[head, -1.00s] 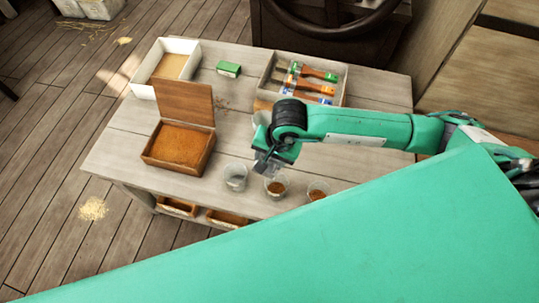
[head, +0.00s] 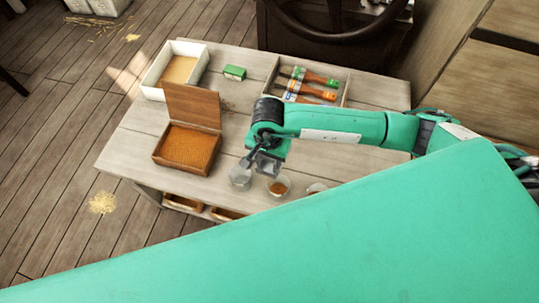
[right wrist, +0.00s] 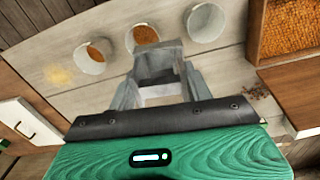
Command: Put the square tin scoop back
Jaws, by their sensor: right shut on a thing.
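My right gripper (head: 262,160) is above the front part of the table, close behind the row of clear cups. It is shut on the square tin scoop (right wrist: 158,62), a grey metal piece with a squarish opening that shows between the fingers in the right wrist view. In the head view the scoop is small and hard to tell from the fingers. An empty cup (head: 240,178) stands just in front of the gripper. Beside it is a cup with brown grains (head: 278,187), and a third cup (head: 317,188) is partly hidden by my own body. My left gripper is out of view.
An open wooden box (head: 160,160) with orange-brown grains stands left of the gripper. Behind are a white tray (head: 150,92), a green block (head: 234,72) and a tool tray (head: 346,90) with colour-handled tools, partly hidden by my arm. A dark handwheel (head: 335,35) stands beyond the table.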

